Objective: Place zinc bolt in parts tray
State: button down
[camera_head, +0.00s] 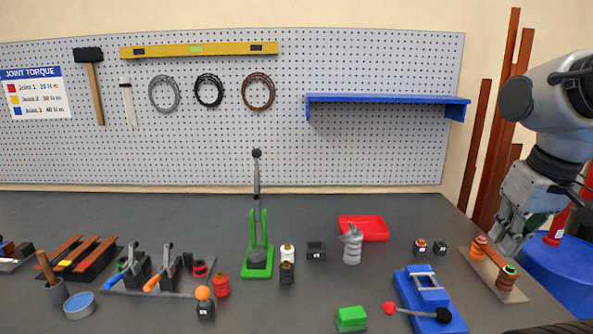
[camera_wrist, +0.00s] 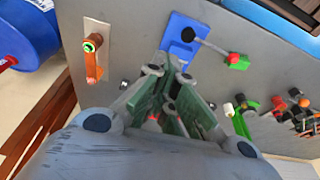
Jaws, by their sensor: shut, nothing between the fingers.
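The parts tray is a shallow red tray (camera_head: 375,229) at the back of the bench, right of centre; a grey ribbed insulator stands in front of its left end. I cannot pick out the zinc bolt for certain. Two small dark labelled blocks (camera_head: 440,248) stand right of the tray, the left one with an orange-brown top; what they hold is too small to tell. My gripper (camera_head: 508,243) is at the right, beside the copper bar on its plate. In the wrist view my gripper (camera_wrist: 172,70) is shut and empty, its fingers hiding part of the bench.
A copper bar with a green-topped post stands on a beige plate (camera_head: 488,282) near my gripper. A blue bender (camera_head: 432,300) with a red-knobbed lever is at the front. A blue drum (camera_head: 560,272) stands at the right. A blue shelf (camera_head: 388,100) hangs above.

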jog(key=shift+s+d+r+t, duration=0.25)
jog(key=shift+s+r+t, duration=0.15)
jog(key=shift+r, duration=0.2)
jog(key=shift+s+d+r+t, duration=0.25)
jog(key=shift+r+t, duration=0.15)
jog(key=shift+r, duration=0.15)
